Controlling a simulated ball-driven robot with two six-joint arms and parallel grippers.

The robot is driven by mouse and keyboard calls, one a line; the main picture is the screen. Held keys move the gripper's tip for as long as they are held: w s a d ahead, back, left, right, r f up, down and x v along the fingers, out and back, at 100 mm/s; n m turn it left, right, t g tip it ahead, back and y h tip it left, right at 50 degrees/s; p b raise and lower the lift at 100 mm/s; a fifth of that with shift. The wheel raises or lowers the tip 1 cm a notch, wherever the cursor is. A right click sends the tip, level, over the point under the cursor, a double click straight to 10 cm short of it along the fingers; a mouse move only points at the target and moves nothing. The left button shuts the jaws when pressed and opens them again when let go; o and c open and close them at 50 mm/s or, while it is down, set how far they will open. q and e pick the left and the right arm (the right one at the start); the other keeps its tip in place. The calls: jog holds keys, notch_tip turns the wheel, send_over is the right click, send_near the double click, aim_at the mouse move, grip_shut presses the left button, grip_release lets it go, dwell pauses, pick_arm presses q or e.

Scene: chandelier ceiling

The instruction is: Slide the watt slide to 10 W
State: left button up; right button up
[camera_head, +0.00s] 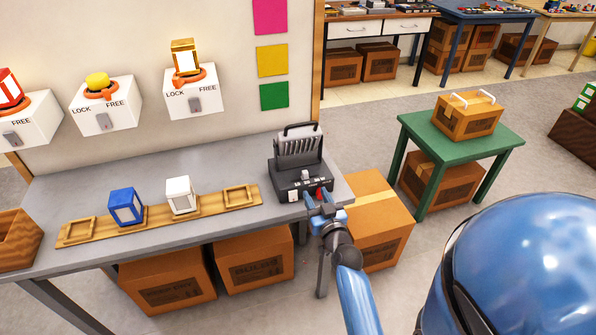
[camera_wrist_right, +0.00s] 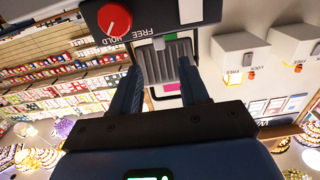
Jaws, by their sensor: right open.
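A black device (camera_head: 300,180) with a ribbed top and a carry handle stands at the right end of the grey bench. A small pale block (camera_head: 305,176), perhaps the watt slide, and a red knob (camera_head: 319,192) are on its front. My right gripper (camera_head: 322,199) is at the device's front right edge, close to the red knob. In the right wrist view its two blue fingers (camera_wrist_right: 160,68) are apart with nothing held between them. That view shows the red knob (camera_wrist_right: 113,20) beside FREE and HOLD lettering, and a pale block (camera_wrist_right: 190,10). No watt scale is readable. My left gripper is out of view.
White LOCK/FREE boxes (camera_head: 195,97) hang on the wall. A cardboard box (camera_head: 370,215) stands right of the bench, before a green table (camera_head: 460,130).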

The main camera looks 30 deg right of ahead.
aim_at(306, 175)
jog(key=p+x, duration=0.1)
jog(key=x, duration=0.9)
jog(key=shift+w+d, duration=0.2)
jog(key=shift+w, duration=0.1)
jog(key=shift+c, duration=0.2)
grip_shut()
